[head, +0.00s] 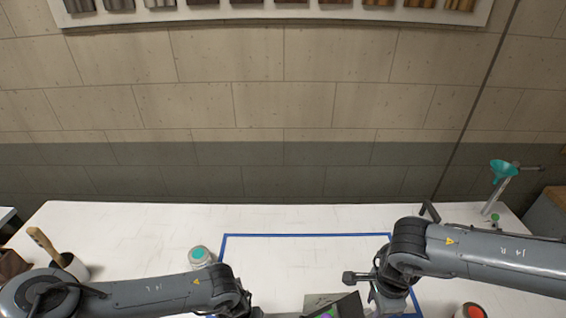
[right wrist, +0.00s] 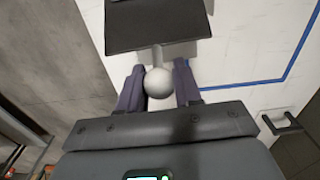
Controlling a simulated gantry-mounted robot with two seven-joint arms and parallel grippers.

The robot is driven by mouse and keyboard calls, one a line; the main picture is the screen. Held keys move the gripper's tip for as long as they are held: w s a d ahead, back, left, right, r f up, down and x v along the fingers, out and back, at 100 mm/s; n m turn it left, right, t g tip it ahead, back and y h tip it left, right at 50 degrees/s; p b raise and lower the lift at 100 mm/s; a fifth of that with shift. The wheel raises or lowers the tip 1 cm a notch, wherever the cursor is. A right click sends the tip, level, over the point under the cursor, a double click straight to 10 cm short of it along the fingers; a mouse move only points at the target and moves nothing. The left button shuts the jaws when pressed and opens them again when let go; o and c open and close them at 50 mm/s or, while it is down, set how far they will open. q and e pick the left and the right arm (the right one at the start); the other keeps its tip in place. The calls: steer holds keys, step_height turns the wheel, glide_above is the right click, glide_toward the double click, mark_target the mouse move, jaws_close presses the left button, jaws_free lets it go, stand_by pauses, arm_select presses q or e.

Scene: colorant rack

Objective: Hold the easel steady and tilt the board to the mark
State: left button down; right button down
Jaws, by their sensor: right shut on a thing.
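In the right wrist view a dark flat board (right wrist: 157,27) lies at the top, with a short rod running from it to a pale round knob (right wrist: 157,83). My right gripper (right wrist: 158,72) has its two purple fingers on either side of this knob and is shut on it. The left gripper's fingers do not show there. The easel's base and any tilt mark cannot be made out.
A blue tape outline (head: 305,235) marks the white table (head: 130,225). A teal-topped jar (head: 199,255) stands left of it; a red-topped jar (head: 470,311) is under my right arm. A pot with a brush (head: 70,264) is far left, a teal funnel (head: 503,169) far right.

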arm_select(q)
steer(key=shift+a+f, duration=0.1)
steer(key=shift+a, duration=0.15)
arm_select(e)
steer(key=shift+d+f, duration=0.15)
steer(key=shift+d, duration=0.15)
steer(key=shift+d+f, duration=0.55)
steer(key=shift+d, duration=0.2)
steer(key=c, duration=0.7)
jaws_free()
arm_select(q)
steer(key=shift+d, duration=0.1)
arm_select(e)
steer(key=shift+a, duration=0.15)
steer(key=shift+r, duration=0.1)
